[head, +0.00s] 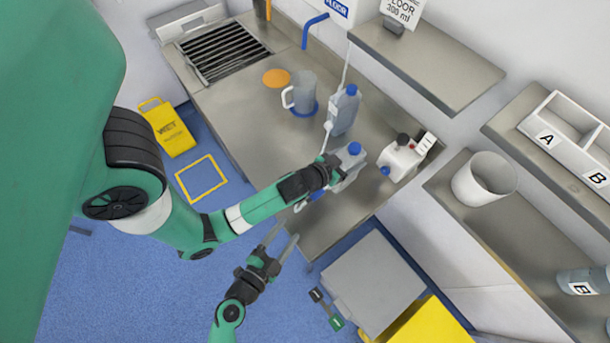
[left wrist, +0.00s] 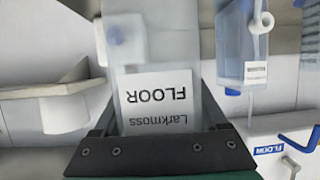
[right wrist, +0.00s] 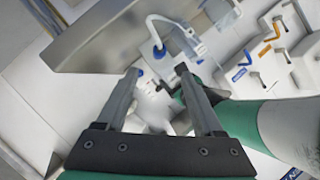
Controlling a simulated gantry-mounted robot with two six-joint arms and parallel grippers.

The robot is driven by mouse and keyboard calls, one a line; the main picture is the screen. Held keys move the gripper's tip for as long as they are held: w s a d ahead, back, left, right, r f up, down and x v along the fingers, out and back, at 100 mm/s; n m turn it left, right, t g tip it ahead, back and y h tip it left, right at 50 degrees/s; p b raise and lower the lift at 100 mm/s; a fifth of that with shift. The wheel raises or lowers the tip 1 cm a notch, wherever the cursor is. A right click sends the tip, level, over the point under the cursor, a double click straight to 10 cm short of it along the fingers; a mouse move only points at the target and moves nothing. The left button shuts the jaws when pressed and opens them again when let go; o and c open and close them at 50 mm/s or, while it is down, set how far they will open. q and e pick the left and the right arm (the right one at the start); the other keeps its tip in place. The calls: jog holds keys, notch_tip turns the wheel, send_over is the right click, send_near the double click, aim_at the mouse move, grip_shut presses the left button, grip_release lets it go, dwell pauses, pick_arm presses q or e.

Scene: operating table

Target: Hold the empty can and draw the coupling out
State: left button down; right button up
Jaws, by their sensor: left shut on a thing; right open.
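A translucent can with a blue cap (head: 354,149) is held in my left gripper (head: 332,168) over the right part of the steel counter. In the left wrist view the jaws (left wrist: 160,118) are shut on the can (left wrist: 150,70), whose label reads Larkmoss FLOOR and appears upside down. A second blue-capped can (head: 343,112) stands behind it. A white coupling (head: 328,127) on a thin hose shows beside the second can; what it is seated in is unclear. My right gripper (head: 281,237) is open and empty, beyond the counter's front edge.
A jug (head: 302,93) and an orange disc (head: 276,77) stand on the counter (head: 240,110). A white device (head: 401,158) is to the right of the held can. A grey-topped box (head: 372,283) is on the floor below. The counter's middle is clear.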

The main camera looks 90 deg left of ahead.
aim_at(311, 199)
jog(key=a+f, duration=0.1)
jog(key=w+a+f, duration=0.1)
jog(key=shift+a+f, duration=0.3)
jog(key=shift+a, duration=0.05)
jog(key=shift+w+a+r, duration=0.35)
jog(key=shift+w+a, duration=0.2)
jog(key=shift+w, duration=0.1)
jog(key=shift+w+a+r, duration=0.3)
jog(key=shift+w+a, duration=0.2)
jog(key=shift+w, duration=0.1)
jog(key=shift+d, duration=0.1)
jog(key=x, duration=0.6)
jog(key=shift+w+f, duration=0.1)
jog(key=shift+w, duration=0.15)
jog(key=shift+w+a+f, duration=0.15)
jog(key=shift+a, duration=0.35)
grip_shut()
grip_release()
